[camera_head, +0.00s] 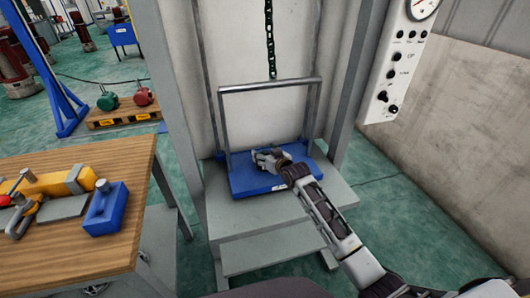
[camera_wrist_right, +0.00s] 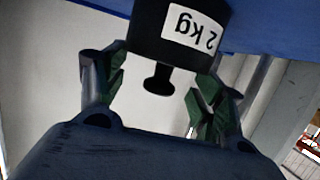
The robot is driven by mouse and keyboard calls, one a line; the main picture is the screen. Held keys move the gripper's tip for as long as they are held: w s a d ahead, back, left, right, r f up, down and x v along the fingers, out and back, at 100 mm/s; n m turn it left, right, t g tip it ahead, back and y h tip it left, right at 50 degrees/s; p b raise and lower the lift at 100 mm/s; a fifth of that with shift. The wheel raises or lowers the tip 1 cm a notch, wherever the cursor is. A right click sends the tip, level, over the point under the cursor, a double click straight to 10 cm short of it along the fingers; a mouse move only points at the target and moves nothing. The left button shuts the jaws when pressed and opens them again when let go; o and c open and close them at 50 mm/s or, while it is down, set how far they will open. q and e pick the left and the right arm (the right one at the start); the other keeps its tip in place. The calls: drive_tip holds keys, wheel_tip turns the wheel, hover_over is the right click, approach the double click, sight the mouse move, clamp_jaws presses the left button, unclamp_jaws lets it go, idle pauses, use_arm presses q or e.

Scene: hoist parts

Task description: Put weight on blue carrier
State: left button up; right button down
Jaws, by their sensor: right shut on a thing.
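The blue carrier (camera_head: 247,183) is a flat blue plate with a tall grey handle frame, hanging below a dark chain inside the grey hoist frame. My right gripper (camera_head: 266,158) is over the middle of the carrier plate. In the right wrist view, my right gripper (camera_wrist_right: 163,90) is shut on the black weight (camera_wrist_right: 150,25), which has a white "2 kg" label and a small knob between the fingers. The blue surface (camera_wrist_right: 275,18) shows right behind the weight; I cannot tell whether they touch. In the head view the weight is hidden by my gripper. My left gripper is out of view.
A wooden table (camera_head: 75,255) at left holds a blue block (camera_head: 106,210) and a yellow tool (camera_head: 60,182). A grey step (camera_head: 270,248) stands below the carrier. A control panel (camera_head: 398,70) with a gauge is at upper right. Grey posts flank the carrier.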

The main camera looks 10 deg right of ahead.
drive_tip(key=shift+w+r, duration=0.1)
drive_tip(key=shift+r, duration=0.3)
drive_tip(key=shift+c, duration=2.1)
unclamp_jaws()
drive_tip(key=shift+f, duration=0.4)
drive_tip(key=shift+o, duration=1.1)
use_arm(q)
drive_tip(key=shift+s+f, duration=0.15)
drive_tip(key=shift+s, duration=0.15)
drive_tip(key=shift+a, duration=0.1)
use_arm(e)
drive_tip(key=shift+s+r, duration=0.1)
drive_tip(key=shift+s, duration=0.15)
